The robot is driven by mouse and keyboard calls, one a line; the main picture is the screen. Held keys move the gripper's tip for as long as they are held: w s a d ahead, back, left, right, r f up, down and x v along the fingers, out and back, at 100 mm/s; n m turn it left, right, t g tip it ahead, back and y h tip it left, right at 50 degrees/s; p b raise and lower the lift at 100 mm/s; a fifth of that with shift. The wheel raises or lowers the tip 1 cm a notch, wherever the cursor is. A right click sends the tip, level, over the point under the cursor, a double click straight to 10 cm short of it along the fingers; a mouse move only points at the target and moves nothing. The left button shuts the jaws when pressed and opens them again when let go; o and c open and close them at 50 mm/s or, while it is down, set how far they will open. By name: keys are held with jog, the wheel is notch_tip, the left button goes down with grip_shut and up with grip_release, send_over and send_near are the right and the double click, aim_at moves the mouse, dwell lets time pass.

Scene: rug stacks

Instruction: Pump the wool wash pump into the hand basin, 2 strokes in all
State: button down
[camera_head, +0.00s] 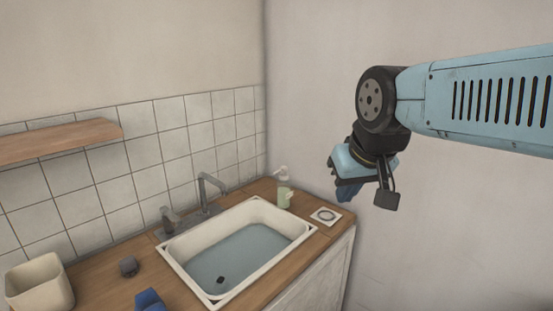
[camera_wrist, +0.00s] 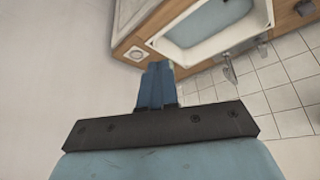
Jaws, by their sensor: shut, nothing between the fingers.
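The wool wash pump (camera_head: 284,193), a pale green bottle with a white pump head, stands upright on the wooden counter at the far right corner of the hand basin (camera_head: 252,207). The white basin holds bluish water and also shows at the top of the wrist view (camera_wrist: 262,20). My gripper (camera_head: 346,192) is in the air to the right of the pump and higher, apart from it. Its blue fingers are shut and empty, and they also show in the wrist view (camera_wrist: 157,80). I cannot make out the pump clearly in the wrist view.
A tap (camera_head: 211,187) stands behind the basin. A small square dish (camera_head: 326,216) lies to the pump's right. A cream container (camera_head: 40,283), a dark block (camera_head: 128,266) and a blue object (camera_head: 150,300) are at the left. A wooden shelf (camera_head: 60,142) hangs on the tiled wall.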

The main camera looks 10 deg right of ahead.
jog(key=w+r+m+g, duration=0.1)
jog(key=w+r, duration=0.2)
jog(key=w, duration=0.2)
jog(key=w+r+m, duration=0.2)
jog(key=w+r, duration=0.1)
jog(key=w, duration=0.2)
jog(key=m+g, duration=0.5)
jog(key=m, duration=0.3)
send_over(283, 168)
notch_tip(283, 168, down, 5)
jog(key=shift+w+d+f, duration=0.1)
jog(key=shift+w+f, duration=0.05)
jog(key=shift+w, duration=0.05)
jog(key=shift+f, duration=0.1)
notch_tip(283, 168, down, 14)
jog(key=shift+r, duration=0.1)
